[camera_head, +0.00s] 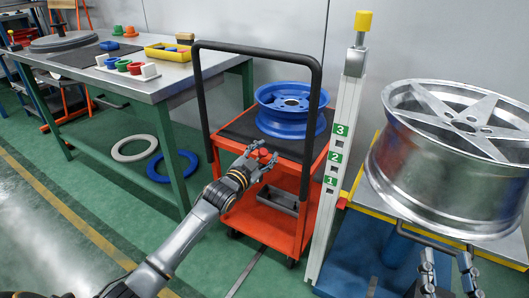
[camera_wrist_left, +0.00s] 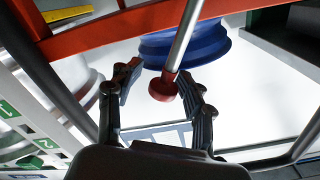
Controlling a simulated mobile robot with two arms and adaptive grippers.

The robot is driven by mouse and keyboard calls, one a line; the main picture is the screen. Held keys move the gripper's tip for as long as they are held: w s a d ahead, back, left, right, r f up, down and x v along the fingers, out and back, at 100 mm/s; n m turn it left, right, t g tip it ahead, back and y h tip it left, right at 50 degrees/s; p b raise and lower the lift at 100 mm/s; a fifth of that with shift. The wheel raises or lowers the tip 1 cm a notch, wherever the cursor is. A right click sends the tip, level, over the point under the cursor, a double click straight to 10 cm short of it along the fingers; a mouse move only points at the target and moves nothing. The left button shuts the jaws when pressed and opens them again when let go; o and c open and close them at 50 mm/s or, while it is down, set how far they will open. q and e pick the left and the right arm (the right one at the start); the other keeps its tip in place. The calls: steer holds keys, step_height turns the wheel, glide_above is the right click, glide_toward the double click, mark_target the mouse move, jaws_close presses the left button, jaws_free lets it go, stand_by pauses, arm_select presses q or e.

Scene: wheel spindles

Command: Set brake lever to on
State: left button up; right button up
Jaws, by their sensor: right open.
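The brake lever shows in the left wrist view as a metal rod (camera_wrist_left: 183,45) ending in a round red knob (camera_wrist_left: 163,90). In the head view a small red knob (camera_head: 264,153) shows at the cart's near edge. My left gripper (camera_head: 265,160) is there; it also shows in the left wrist view (camera_wrist_left: 158,77), open, with its fingers on either side of the knob and gaps visible. The red cart (camera_head: 258,222) carries a blue wheel rim (camera_head: 291,110). My right gripper (camera_head: 447,257) is open and empty at the lower right, below the silver wheel. No on/off marking is readable.
The black cart handle (camera_head: 256,50) arches over the blue rim. A white post (camera_head: 340,150) numbered 1 to 3 stands right of the cart. A large silver wheel (camera_head: 455,170) rests on a stand at right. A workbench (camera_head: 165,82) stands left; floor before it is mostly clear.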

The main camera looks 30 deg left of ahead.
arm_select(q)
steer(key=s+a, duration=0.1)
steer(key=s, duration=1.1)
stand_by(0.4)
